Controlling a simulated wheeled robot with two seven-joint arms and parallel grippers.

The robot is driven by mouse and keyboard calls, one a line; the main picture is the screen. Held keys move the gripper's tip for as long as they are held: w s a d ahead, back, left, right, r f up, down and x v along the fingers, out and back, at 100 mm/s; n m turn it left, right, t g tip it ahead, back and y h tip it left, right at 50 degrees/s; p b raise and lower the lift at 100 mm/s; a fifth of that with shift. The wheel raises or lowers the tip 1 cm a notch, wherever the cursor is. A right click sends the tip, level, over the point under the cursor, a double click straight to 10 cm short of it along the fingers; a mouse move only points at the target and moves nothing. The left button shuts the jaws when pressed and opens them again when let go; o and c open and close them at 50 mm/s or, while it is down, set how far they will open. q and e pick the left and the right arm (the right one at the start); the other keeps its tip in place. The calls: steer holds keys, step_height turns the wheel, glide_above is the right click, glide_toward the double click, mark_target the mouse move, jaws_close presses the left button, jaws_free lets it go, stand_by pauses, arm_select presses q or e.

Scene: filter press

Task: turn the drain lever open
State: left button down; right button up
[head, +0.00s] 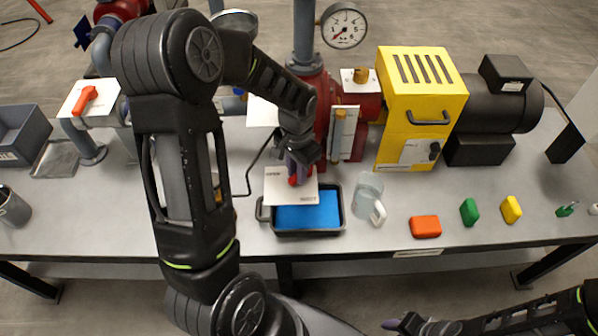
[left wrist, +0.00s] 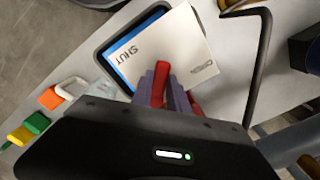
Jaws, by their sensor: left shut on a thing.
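The red drain lever (head: 293,181) sits at a white plate (head: 281,192) marked OPEN and SHUT, above a dark tray (head: 343,213) with a blue bottom. My left gripper (head: 300,165) reaches down from above and is shut on the lever. In the left wrist view the lever (left wrist: 159,84) shows between the purple fingers, with SHUT to its upper left and OPEN to its right. The fingers and arm hide much of the lever, so its exact angle is hard to tell. My right gripper (head: 397,324) shows only partly at the bottom edge; its opening is unclear.
A clear jug (head: 368,196) stands just right of the tray. Orange (head: 425,227), green (head: 469,211) and yellow (head: 511,209) blocks lie further right. A yellow pump housing (head: 421,98) and pressure gauge (head: 344,26) stand behind. Another valve with an orange-red handle (head: 86,99) is at left.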

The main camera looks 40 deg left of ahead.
arm_select(q)
steer(key=shift+w+a+m, duration=0.25)
steer(key=shift+a+m, duration=0.15)
steer(key=shift+m, duration=1.05)
steer(key=shift+w+a+m, duration=0.25)
steer(key=shift+a+m, duration=0.15)
steer(key=shift+m, duration=1.1)
steer(key=shift+w+a+m, duration=0.25)
steer(key=shift+a+m, duration=0.15)
steer(key=shift+m, duration=1.05)
steer(key=c, duration=1.3)
jaws_free()
